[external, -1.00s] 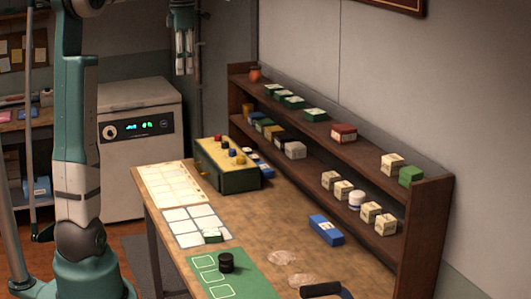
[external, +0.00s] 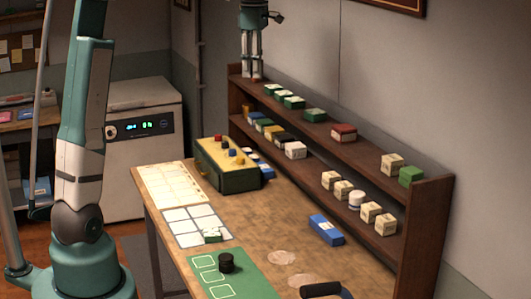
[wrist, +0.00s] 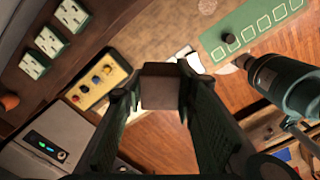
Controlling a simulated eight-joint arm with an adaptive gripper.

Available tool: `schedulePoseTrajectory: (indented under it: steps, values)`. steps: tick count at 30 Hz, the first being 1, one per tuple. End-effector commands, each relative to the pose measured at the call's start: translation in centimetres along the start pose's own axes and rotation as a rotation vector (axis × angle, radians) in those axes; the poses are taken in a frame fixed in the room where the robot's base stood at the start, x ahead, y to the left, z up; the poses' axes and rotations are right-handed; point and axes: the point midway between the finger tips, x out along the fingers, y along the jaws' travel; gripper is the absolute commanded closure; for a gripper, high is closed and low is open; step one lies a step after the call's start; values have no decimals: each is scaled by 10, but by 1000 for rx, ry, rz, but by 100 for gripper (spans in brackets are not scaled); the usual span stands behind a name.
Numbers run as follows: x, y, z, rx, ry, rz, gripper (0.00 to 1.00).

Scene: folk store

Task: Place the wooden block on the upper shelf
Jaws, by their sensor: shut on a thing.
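My gripper (external: 252,76) is at the far left end of the shelf unit in the external view, fingers pointing down. In the wrist view it is shut on the wooden block (wrist: 162,88), a brown block between the two fingertips. The block is hard to make out in the external view. The upper shelf (external: 366,150) is a long brown board along the wall. It also shows at the left of the wrist view (wrist: 88,52), to one side of the held block. I cannot tell the gripper's exact height above it.
Several green-and-white boxes (external: 294,102), a red box (external: 343,132), a cream box (external: 392,164) and a green block (external: 411,175) stand on the upper shelf. An orange pot (wrist: 8,102) sits at its far end. A control box (external: 228,164) stands on the workbench below.

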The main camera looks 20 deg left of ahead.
Motion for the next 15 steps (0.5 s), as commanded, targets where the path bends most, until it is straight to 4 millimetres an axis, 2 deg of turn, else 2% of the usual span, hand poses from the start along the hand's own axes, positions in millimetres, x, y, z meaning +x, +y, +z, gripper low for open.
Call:
schedulePoseTrajectory:
  steps: [1,15]
  values:
    - [-2,-3,16,34,0,0,85]
    - [-2,-35,143,327,0,0,85]
